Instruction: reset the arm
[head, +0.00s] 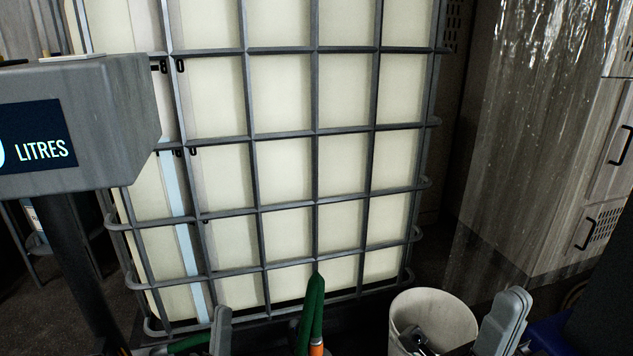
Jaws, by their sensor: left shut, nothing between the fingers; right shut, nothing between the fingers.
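My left gripper (220,331) shows at the bottom edge, left of the middle, as a grey upright finger. It is shut and empty, in front of the foot of the caged tank. My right gripper (508,315) shows at the bottom right as light grey fingers close together. It is shut and empty, just right of a white bucket. Most of both arms is out of the picture.
A large pale tank in a grey metal cage (282,210) fills the middle. A grey display box marked LITRES (80,90) stands on a dark post at left. A green pointed thing (313,305) and a white bucket (459,318) holding something dark stand low in front. Cabinets (560,210) are at right.

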